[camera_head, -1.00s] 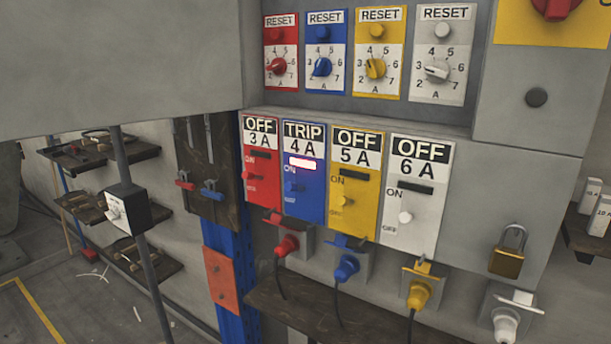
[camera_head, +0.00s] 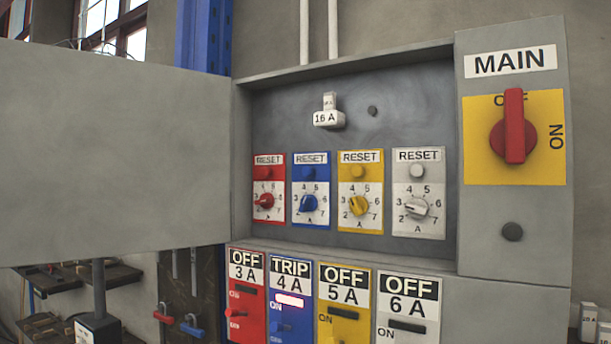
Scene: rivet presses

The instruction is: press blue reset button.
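The blue reset button (camera_head: 310,172) is a small round knob under a RESET label, at the top of the blue panel (camera_head: 323,212) inside the open cabinet. A blue dial (camera_head: 308,203) with a number scale sits below it. Lower down, the blue breaker plate (camera_head: 289,318) reads TRIP 4 A and has a lit pinkish-white window (camera_head: 289,300). Neither of my grippers shows in the head view.
Red (camera_head: 268,172), yellow (camera_head: 358,171) and white (camera_head: 417,170) reset buttons flank the blue one. The grey cabinet door (camera_head: 110,150) stands open at left. A red MAIN switch (camera_head: 514,126) is at right. A 16 A fuse (camera_head: 328,117) sits above.

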